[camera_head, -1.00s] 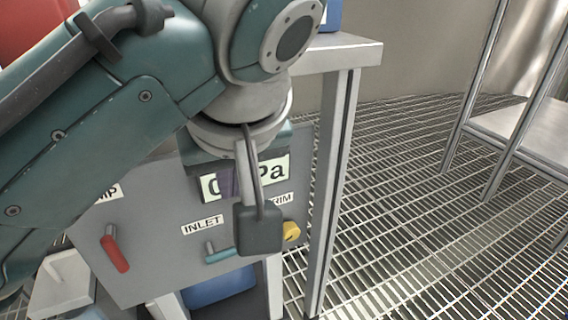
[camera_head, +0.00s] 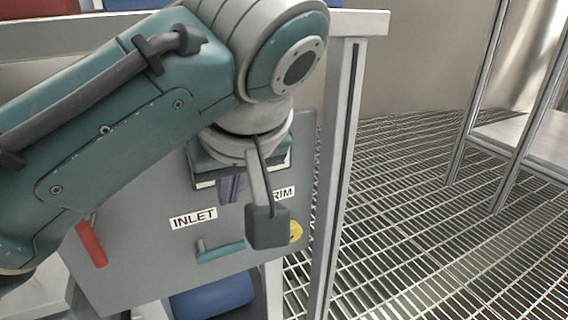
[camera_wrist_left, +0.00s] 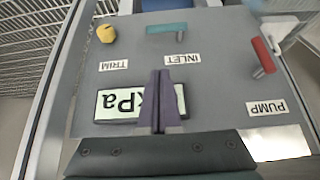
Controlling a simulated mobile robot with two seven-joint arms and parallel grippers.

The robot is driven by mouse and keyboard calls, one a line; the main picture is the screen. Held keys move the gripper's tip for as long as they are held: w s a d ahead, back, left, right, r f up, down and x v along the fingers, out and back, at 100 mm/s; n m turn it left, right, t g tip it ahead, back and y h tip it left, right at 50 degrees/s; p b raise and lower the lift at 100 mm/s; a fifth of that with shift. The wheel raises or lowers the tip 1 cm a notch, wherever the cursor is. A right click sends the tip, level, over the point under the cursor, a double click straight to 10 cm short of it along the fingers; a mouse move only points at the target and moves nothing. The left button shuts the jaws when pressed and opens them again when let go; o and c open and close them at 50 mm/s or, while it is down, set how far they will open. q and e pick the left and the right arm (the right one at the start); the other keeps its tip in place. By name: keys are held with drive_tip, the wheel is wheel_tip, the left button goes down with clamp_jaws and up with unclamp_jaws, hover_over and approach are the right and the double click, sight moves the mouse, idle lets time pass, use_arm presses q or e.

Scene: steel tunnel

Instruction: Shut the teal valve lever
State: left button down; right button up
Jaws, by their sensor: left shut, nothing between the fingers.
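The teal valve lever (camera_head: 220,252) is on a grey panel below the INLET label (camera_head: 193,218), its handle lying roughly sideways. In the left wrist view, which shows the panel upside down, the teal lever (camera_wrist_left: 168,28) is near the top. My left gripper (camera_head: 232,188) is in front of the panel, above the lever and apart from it. In the left wrist view its purple fingers (camera_wrist_left: 160,78) are together and empty, in front of the kPa display (camera_wrist_left: 115,104). The camera block on my wrist hides part of the panel right of the lever. My right gripper is not in view.
A red lever (camera_head: 91,243) is left of the teal one, by the PUMP label (camera_wrist_left: 267,107). A yellow knob (camera_head: 296,232) is to the right, partly hidden. A grey post (camera_head: 337,170) stands right of the panel. The grating floor (camera_head: 410,220) beyond is mostly clear.

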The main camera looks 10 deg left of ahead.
use_arm(q)
drive_tip(key=b, duration=0.5)
hover_over(231, 246)
wheel_tip(231, 246, down, 7)
drive_tip(key=f, duration=0.1)
drive_tip(key=f+b, duration=0.2)
drive_tip(key=shift+s+d, duration=0.25)
drive_tip(key=shift+s, duration=0.15)
